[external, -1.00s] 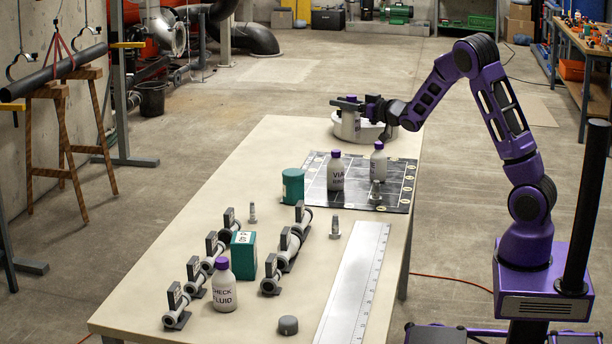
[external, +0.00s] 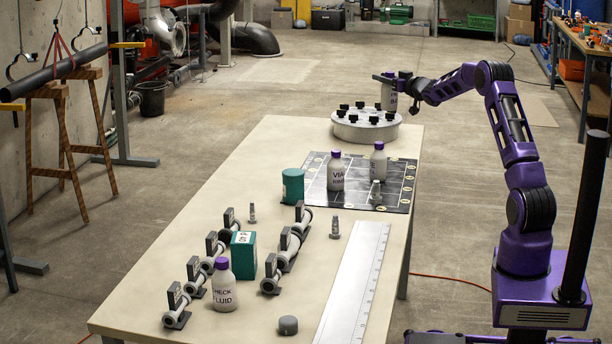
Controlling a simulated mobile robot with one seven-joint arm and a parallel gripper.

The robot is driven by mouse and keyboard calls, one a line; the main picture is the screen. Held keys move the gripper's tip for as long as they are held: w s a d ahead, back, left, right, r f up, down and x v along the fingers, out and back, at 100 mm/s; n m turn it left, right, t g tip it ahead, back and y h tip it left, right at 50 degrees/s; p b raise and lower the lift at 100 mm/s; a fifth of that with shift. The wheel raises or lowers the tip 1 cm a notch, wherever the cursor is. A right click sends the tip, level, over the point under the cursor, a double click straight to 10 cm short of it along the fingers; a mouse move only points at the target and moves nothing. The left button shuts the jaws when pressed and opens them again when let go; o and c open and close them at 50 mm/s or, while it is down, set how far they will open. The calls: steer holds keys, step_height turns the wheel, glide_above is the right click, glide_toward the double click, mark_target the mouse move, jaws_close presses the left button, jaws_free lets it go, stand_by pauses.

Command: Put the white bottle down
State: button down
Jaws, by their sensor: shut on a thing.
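My gripper (external: 393,77) is shut on a white bottle (external: 388,98) with dark print. It holds the bottle upright in the air at the far end of the table, above the right part of a round grey stand (external: 352,128). The bottle's cap is mostly hidden by the gripper. Other white bottles with purple caps stand on the table: one (external: 335,174) and another (external: 378,163) on the dark grid mat, and one marked check fluid (external: 223,290) at the near left.
The dark grid mat (external: 398,196) lies in front of the round stand, which has several black knobs around its top. A teal can (external: 293,187), a teal box (external: 244,254), grey pipe fittings (external: 286,248) and a long ruler (external: 355,287) occupy the nearer table (external: 150,290).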

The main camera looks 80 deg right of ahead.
step_height(320, 180, down, 21)
steer(key=b, duration=0.1)
stand_by(0.5)
steer(key=shift+f, duration=0.2)
steer(key=c, duration=0.6)
jaws_free()
steer(key=shift+o, duration=0.2)
steer(key=shift+r, duration=0.15)
steer(key=v, duration=1.2)
steer(key=shift+p, duration=0.3)
